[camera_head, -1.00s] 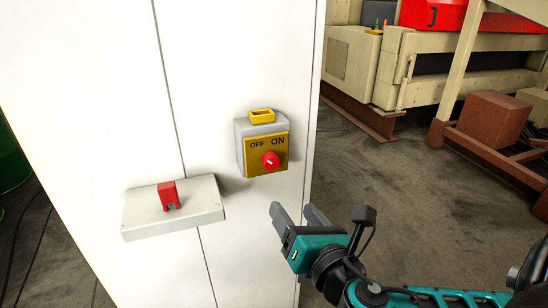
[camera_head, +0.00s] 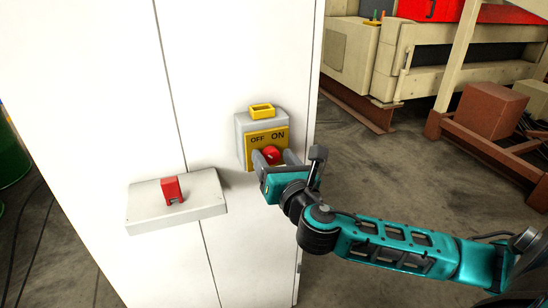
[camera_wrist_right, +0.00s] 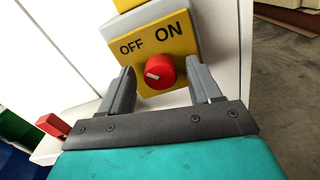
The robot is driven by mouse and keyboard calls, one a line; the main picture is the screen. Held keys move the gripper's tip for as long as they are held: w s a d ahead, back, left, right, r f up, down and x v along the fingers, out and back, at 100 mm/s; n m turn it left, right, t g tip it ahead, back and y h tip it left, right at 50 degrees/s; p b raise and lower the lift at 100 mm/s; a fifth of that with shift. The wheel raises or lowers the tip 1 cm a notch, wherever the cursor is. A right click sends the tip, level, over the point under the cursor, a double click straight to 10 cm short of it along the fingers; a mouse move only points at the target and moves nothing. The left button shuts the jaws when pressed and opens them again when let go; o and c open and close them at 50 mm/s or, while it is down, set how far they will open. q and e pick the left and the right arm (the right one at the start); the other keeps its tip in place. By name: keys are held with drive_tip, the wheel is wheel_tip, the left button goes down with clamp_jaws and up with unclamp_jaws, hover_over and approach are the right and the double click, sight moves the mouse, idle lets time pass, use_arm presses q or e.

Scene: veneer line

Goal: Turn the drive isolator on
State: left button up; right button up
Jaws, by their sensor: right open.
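The drive isolator is a grey box (camera_head: 242,124) with a yellow plate (camera_head: 264,138) marked OFF and ON, mounted on a white cabinet. Its round red knob (camera_head: 270,155) also shows in the right wrist view (camera_wrist_right: 160,73). A white mark on the knob points left, toward the OFF side. My right gripper (camera_head: 272,158) is open in front of the plate. In the wrist view its fingers (camera_wrist_right: 164,88) stand on either side of the knob, apart from it. My left gripper is not in view.
A light grey shelf-like box (camera_head: 195,207) with a red padlock-like piece (camera_head: 172,190) juts from the cabinet (camera_head: 240,60), left of and below the isolator. Beige machinery (camera_head: 350,60) and a brown block (camera_head: 490,110) stand at the right. The floor (camera_head: 390,170) between is clear.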

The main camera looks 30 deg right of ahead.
drive_tip(key=shift+w, duration=0.25)
drive_tip(key=c, duration=1)
drive_tip(key=shift+c, duration=0.2)
